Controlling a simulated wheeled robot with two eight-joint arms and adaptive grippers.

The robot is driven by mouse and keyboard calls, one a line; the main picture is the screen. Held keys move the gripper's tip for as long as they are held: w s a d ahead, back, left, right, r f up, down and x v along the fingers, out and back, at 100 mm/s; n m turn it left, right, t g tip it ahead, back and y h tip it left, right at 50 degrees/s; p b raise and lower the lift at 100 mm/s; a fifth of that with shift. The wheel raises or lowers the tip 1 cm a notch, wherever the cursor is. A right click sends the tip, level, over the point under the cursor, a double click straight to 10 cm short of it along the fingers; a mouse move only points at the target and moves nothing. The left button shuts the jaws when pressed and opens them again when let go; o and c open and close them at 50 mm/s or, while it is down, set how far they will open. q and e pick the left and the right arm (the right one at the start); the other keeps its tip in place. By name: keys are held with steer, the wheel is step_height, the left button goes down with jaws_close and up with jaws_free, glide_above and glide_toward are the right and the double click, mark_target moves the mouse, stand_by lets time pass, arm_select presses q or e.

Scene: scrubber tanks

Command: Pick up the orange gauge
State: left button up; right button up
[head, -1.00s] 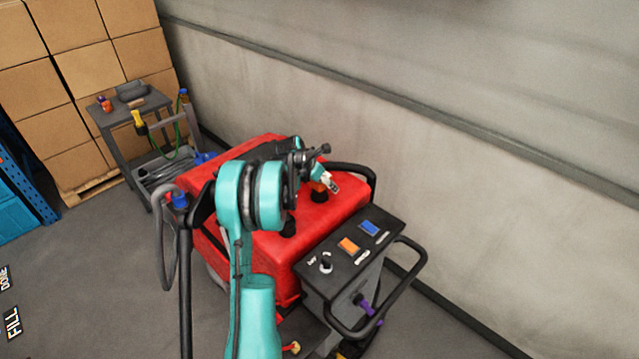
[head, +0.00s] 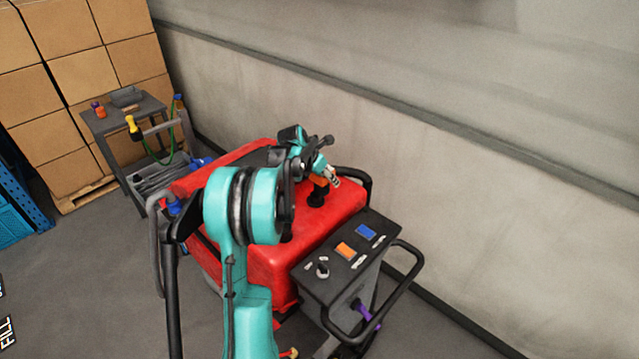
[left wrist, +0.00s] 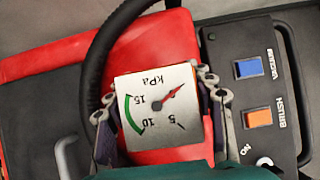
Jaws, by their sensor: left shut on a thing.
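The orange gauge (head: 320,181) is a small block above the red machine's top, over a black fitting (head: 317,197). In the left wrist view the gauge (left wrist: 158,105) shows a white dial marked kPa, with a green arc and a red needle. My left gripper (head: 329,176) is shut on the gauge, with one finger on each side of the dial in the left wrist view. The gripper partly covers the gauge in the head view, and I cannot tell whether it touches the fitting. My right gripper is not in view.
The red scrubber (head: 250,262) has a black control panel (head: 338,262) with orange and blue switches and a black handle (head: 408,268). A black hose (left wrist: 103,60) curves beside the gauge. A grey cart (head: 122,108) and stacked boxes stand at the back left. A wall runs behind.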

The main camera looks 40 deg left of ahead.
arm_select(q)
steer(key=w+d+r+p, duration=0.1)
steer(key=d+r, duration=0.7)
steer(key=d, duration=0.1)
steer(key=shift+w+r+p, duration=0.2)
steer(key=shift+r+p, duration=0.1)
steer(key=shift+p, duration=0.05)
steer(key=shift+f, duration=0.1)
stand_by(0.4)
